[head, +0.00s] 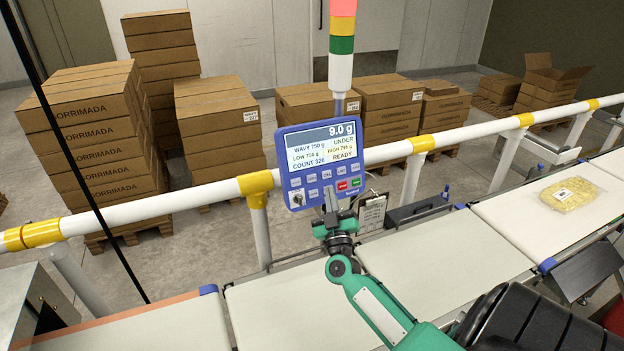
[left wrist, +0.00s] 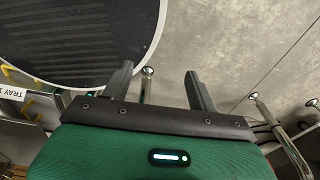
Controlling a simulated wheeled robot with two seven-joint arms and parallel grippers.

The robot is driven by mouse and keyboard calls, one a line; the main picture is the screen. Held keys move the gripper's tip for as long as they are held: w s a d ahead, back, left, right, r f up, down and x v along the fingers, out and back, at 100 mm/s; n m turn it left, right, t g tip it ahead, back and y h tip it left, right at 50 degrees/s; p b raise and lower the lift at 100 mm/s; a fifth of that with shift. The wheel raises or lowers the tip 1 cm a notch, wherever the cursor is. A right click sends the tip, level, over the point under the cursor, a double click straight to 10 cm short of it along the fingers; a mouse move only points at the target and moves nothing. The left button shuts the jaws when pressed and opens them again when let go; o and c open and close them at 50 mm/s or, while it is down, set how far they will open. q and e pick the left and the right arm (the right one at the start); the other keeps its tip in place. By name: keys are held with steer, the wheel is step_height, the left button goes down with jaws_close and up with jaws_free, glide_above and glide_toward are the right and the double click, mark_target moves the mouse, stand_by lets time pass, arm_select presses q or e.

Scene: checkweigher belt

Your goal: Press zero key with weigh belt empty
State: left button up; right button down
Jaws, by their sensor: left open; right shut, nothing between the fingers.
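The blue control panel (head: 284,160) stands over the belt line. Its screen (head: 318,146) reads 9.0 g, UNDER, COUNT 326 and READY. Rows of small keys, with a red and a green one, lie under the screen. My right gripper (head: 331,196) is shut and empty, at the panel's lower edge. It covers part of the lower keys; I cannot tell whether it touches one. The belt section (head: 290,310) below the panel and the one to its right (head: 450,250) look bare. My left gripper (left wrist: 158,72) is open and empty in the left wrist view, away from the panel.
A yellow bag (head: 572,194) lies on the belt section at the right. A white rail with yellow joints (head: 255,184) runs behind the belts. A clipboard (head: 372,214) hangs beside the panel. Stacked cartons (head: 100,140) stand behind the rail.

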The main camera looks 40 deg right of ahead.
mark_target(312, 178)
steer(key=shift+w+d+f+b, duration=0.4)
steer(key=shift+w+b, duration=0.6)
steer(key=shift+w, duration=0.35)
steer(key=shift+w+d+f+b, duration=0.4)
steer(key=shift+w+b, duration=0.55)
steer(key=shift+w, duration=0.35)
steer(key=shift+w+d+f+b, duration=0.4)
steer(key=shift+w+b, duration=0.6)
steer(key=shift+w, duration=0.35)
steer(key=shift+w+d, duration=0.1)
steer(key=shift+w, duration=0.2)
steer(key=shift+w+f, duration=0.1)
steer(key=shift+f, duration=0.05)
